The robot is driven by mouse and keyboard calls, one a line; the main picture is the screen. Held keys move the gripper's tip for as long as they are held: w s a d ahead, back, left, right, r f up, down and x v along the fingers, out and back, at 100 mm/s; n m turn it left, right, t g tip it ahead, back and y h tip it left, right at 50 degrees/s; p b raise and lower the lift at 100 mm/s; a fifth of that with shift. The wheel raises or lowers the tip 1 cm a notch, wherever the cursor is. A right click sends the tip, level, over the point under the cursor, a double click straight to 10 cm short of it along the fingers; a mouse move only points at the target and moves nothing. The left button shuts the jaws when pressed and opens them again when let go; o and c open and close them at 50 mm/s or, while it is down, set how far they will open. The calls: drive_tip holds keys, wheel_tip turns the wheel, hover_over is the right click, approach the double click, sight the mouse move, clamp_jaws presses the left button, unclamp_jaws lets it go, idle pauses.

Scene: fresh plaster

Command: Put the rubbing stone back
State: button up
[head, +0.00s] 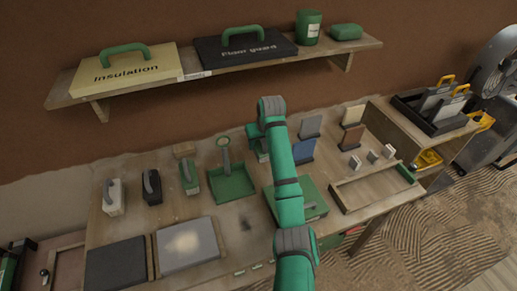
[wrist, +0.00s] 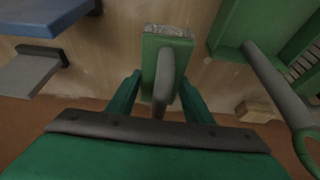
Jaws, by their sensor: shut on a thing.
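The rubbing stone, as I take it, is a green block with a grey arched handle and a rough grey end face. It shows in the middle of the wrist view (wrist: 151,45), and part of a green block shows beside my arm in the head view (head: 258,146). My gripper (wrist: 160,88) has its green fingers on either side of the handle and is shut on it. In the head view my arm hides most of the block and the gripper. I cannot tell whether the block touches the table (head: 235,218).
A green pan (head: 232,185) with an upright handle stands left of my gripper. Several handled blocks, including a green one (head: 189,177), stand further left. Upright boards, one blue (head: 303,151), stand to the right. A shelf (head: 200,73) with two cases overhangs the back.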

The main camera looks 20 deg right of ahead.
sight(259, 147)
drive_tip(key=shift+w+d+f, duration=0.1)
drive_tip(key=shift+w+f, duration=0.9)
drive_tip(key=shift+f, duration=0.1)
wheel_tip(259, 147, down, 3)
drive_tip(key=shift+w+f, duration=0.1)
drive_tip(key=shift+w, duration=0.05)
drive_tip(key=o, duration=1)
drive_tip(key=shift+f, duration=0.15)
drive_tip(key=shift+d, duration=0.1)
drive_tip(key=shift+s+r, duration=0.2)
drive_tip(key=shift+r, duration=0.25)
drive_tip(key=v, duration=1.1)
drive_tip(key=shift+a+r, duration=0.15)
drive_tip(key=shift+a, duration=0.2)
drive_tip(key=shift+d, duration=0.25)
